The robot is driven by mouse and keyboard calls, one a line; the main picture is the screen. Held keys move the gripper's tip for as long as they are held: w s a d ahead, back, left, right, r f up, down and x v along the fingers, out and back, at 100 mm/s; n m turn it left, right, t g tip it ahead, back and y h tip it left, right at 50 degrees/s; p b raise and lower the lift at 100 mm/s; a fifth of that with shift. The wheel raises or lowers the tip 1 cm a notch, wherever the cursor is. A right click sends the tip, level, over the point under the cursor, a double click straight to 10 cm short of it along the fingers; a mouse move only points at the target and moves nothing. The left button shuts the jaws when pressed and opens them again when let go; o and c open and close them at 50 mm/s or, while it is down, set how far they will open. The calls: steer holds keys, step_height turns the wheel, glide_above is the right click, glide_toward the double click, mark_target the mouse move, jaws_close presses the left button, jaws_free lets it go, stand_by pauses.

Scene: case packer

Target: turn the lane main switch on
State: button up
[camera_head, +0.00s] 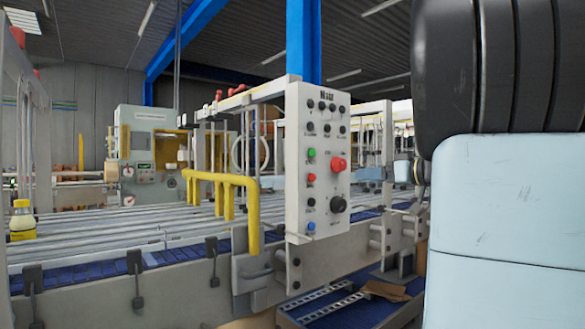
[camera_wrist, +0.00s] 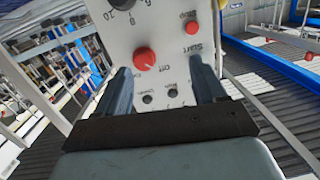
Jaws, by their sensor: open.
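The lane control panel (camera_head: 318,190) is a pale upright box with several buttons and knobs, seen whole in the head view. A large red knob (camera_head: 338,164) sits right of centre on it. In the wrist view the panel appears turned over, and the red knob (camera_wrist: 144,58) has the word "Off" beside it. A small mark on its rim appears to face that word. My gripper (camera_wrist: 158,65) is open and empty, its two fingers on either side of the knob in the picture. I cannot tell how far the fingertips are from the panel. The gripper is not seen in the head view.
A green button (camera_head: 311,154) and a red button (camera_head: 311,177) are left of the knob, a black dial (camera_head: 338,204) below it. A yellow rail (camera_head: 225,190) stands left of the panel, beside the conveyor. My arm fills the right of the head view.

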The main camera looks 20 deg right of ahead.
mark_target(343, 166)
steer(key=d+r+t, duration=0.2)
steer(key=d, duration=0.2)
steer(key=shift+h, duration=0.3)
steer(key=x, duration=1.3)
steer(key=shift+w+a+f, duration=0.2)
steer(key=shift+w+f, duration=0.05)
steer(key=shift+w, duration=0.15)
steer(key=shift+c, duration=0.3)
steer(key=c, duration=1)
